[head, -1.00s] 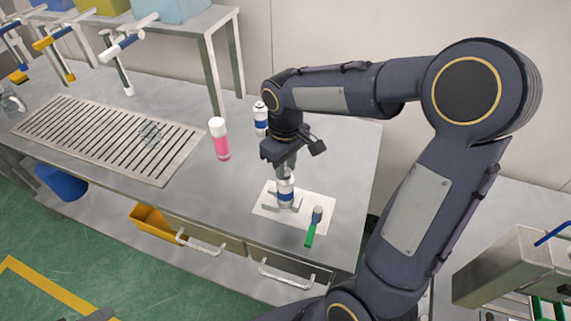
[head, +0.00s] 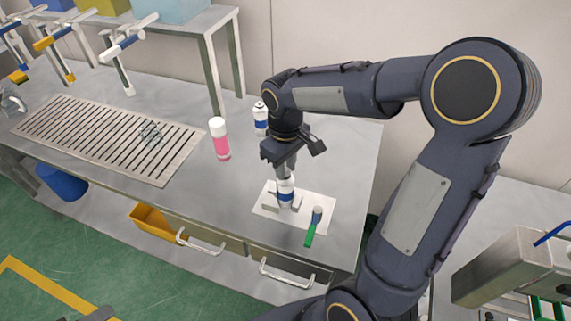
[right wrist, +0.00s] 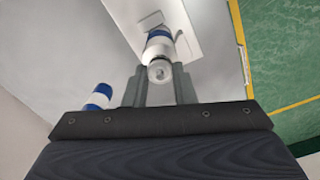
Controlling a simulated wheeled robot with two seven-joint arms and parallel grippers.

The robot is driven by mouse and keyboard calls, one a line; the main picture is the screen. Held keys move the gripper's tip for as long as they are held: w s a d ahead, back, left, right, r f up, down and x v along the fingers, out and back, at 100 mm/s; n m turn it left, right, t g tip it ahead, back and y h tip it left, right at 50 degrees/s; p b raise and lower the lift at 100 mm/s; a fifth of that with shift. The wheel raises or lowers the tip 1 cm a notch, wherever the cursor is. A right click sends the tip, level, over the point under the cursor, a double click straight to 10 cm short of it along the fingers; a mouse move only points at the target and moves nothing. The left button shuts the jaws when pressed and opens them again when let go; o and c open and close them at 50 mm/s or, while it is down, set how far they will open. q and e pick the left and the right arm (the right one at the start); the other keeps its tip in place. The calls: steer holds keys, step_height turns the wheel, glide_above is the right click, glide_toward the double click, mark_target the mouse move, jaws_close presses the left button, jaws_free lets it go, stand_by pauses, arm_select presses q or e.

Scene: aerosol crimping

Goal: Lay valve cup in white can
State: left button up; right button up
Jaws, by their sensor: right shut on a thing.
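The white can (head: 286,194) with a blue band stands upright in a holder on a white plate (head: 266,208). My right gripper (head: 286,172) points down directly over its mouth. In the right wrist view the gripper (right wrist: 160,80) is shut on the small silvery round valve cup (right wrist: 159,71), held between the fingertips. The white can (right wrist: 158,42) lies right behind the cup in that view. I cannot tell whether the cup touches the can's rim.
A green-handled tool (head: 311,232) stands at the plate's front right. A second white-and-blue can (head: 261,120) and a pink bottle with white cap (head: 221,145) stand behind and left. A slotted grate (head: 70,120) lies at left. The table between is clear.

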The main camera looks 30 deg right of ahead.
mark_target(286, 170)
steer(key=o, duration=1.6)
steer(key=shift+r, duration=0.1)
steer(key=shift+r+p, duration=2.9)
steer(key=shift+r, duration=0.55)
steer(key=shift+s, duration=0.1)
steer(key=s+a+m+t+y+b, duration=0.1)
steer(key=s+t, duration=0.1)
steer(key=s, duration=0.3)
steer(key=s+a+m+t+y+b, duration=0.1)
steer(key=s+m, duration=0.1)
steer(key=s, duration=0.4)
steer(key=s+a+m+t+y+b, duration=0.1)
steer(key=s+a+m+t+b, duration=0.1)
steer(key=s, duration=0.3)
steer(key=shift+s+a+f+t+y, duration=0.1)
steer(key=shift+s+f+t+y, duration=0.05)
steer(key=shift+s+t+y, duration=0.2)
